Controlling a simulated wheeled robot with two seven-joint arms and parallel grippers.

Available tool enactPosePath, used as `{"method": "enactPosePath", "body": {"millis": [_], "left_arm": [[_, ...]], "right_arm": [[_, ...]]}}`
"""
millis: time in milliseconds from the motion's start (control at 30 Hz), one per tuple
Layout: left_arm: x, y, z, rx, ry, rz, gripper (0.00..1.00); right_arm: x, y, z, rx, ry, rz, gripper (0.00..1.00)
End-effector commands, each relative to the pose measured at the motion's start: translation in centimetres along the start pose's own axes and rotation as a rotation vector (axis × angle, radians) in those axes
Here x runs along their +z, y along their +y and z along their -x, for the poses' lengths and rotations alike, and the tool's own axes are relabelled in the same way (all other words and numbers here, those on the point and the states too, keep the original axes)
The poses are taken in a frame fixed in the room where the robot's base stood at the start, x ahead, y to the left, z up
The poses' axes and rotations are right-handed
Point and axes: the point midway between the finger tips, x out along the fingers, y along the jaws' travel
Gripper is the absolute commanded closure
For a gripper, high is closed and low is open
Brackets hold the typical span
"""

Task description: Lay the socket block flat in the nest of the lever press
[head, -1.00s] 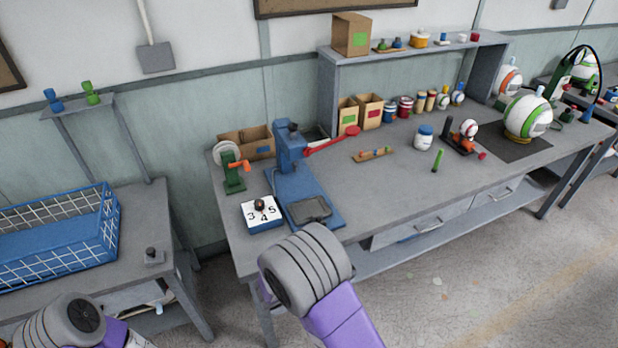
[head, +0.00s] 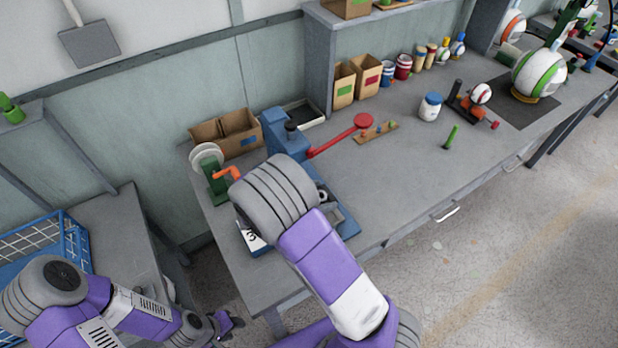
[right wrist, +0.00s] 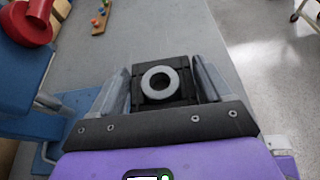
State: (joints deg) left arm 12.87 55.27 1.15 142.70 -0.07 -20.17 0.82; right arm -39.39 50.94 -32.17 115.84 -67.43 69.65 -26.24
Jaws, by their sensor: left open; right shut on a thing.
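The lever press (head: 284,138) stands on the bench, blue with a red lever (head: 340,136). Its blue base (head: 347,226) shows in part; my right arm hides its nest. In the right wrist view, the socket block (right wrist: 160,97) is a dark square block with a grey ring on top. My right gripper (right wrist: 161,80) is shut on it, one finger at each side. The press (right wrist: 28,80) is to its left there. The block's height over the base cannot be told. My left gripper (head: 228,324) is open and empty, low beside the left table.
A green stand with an orange handle (head: 218,180) and cardboard bins (head: 240,133) are close behind. A small peg rack (head: 376,132) lies right of the lever. The bench's front middle is clear.

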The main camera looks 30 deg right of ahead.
Motion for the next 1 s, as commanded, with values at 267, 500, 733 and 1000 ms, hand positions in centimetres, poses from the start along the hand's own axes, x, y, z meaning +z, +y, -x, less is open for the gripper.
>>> {"method": "enactPosePath", "body": {"millis": [267,500,733,1000], "left_arm": [[0.0,0.0,0.0,0.0,-0.001,0.001,0.57],[0.0,0.1,0.4,0.0,0.0,0.0,0.57],[0.0,-0.2,-0.5,0.0,0.0,0.0,0.57],[-0.1,-0.8,-2.2,0.0,0.0,0.0,0.57]], "right_arm": [[0.0,0.0,0.0,0.0,0.0,0.0,0.54],[0.1,0.0,0.1,0.001,0.001,0.001,0.54],[-1.4,0.0,-0.4,0.001,0.001,0.0,0.54],[-3.9,0.0,-1.5,0.001,0.002,0.001,0.54]]}}
